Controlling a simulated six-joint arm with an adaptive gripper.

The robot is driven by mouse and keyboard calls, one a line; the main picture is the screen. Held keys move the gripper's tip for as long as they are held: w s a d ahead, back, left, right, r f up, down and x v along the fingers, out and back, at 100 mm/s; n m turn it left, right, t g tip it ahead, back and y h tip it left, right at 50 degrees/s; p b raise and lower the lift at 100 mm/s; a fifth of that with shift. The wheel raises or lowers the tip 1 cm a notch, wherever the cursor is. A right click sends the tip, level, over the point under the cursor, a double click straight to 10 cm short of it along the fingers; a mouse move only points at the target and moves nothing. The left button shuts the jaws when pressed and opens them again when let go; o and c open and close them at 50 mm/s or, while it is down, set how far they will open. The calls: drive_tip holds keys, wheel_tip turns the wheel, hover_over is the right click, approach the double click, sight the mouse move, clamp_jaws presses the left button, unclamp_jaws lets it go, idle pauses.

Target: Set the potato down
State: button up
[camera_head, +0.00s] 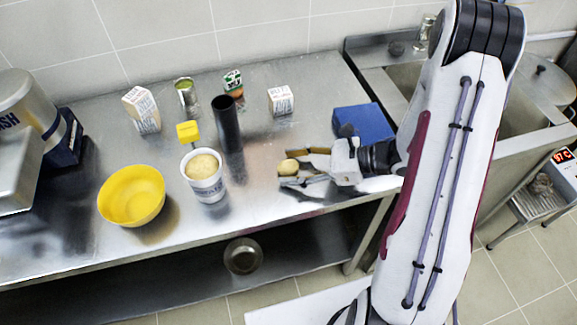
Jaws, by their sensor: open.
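The potato (289,166) is a small yellowish lump near the front edge of the steel counter (255,208). My gripper (287,167) reaches in from the right, low over the counter. Its two fingers are spread, one behind the potato and one in front of it. The potato sits between or just at the fingertips. I cannot tell whether either finger touches it, but it seems to rest on the counter.
A white tub (206,186) and a yellow bowl (131,195) stand to the left. A black cylinder (228,124), a yellow block (188,131), cartons (281,100) and cans (187,97) stand behind. A blue box (363,123) lies behind my gripper. A sink (520,105) is right.

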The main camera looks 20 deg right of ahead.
sight(293, 164)
idle(0.5)
drive_tip(key=c, duration=1.3)
drive_tip(key=shift+r, duration=0.15)
drive_tip(key=shift+r, duration=4.85)
